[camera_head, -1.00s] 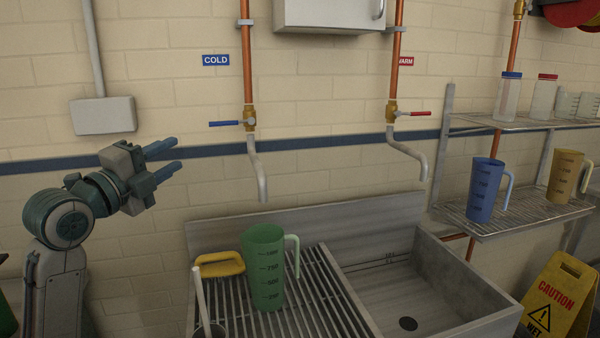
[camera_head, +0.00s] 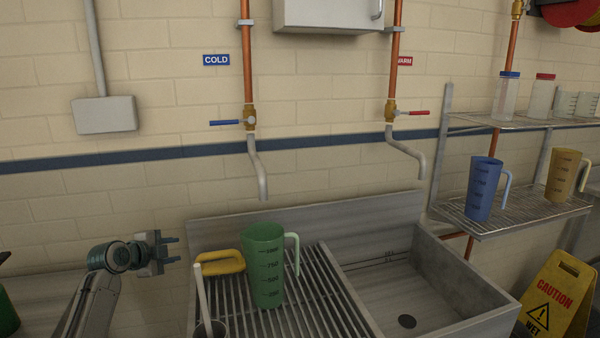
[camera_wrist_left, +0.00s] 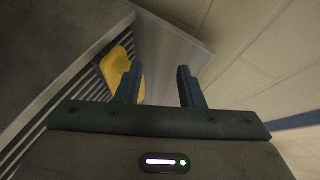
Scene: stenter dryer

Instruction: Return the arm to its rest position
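My left gripper (camera_head: 174,250) is at the left of the head view, beside the left end of the sink unit and below the blue wall stripe. Its two fingers point right and are apart with nothing between them. In the left wrist view the open fingers (camera_wrist_left: 160,86) also show empty, with a yellow object (camera_wrist_left: 121,72) beyond the left finger. My left arm comes up from the lower left. My right gripper is not in view.
The sink basin (camera_head: 408,290) is to the right. Two taps with bent spouts (camera_head: 258,168) hang above. A yellow caution sign (camera_head: 556,296) stands at lower right.

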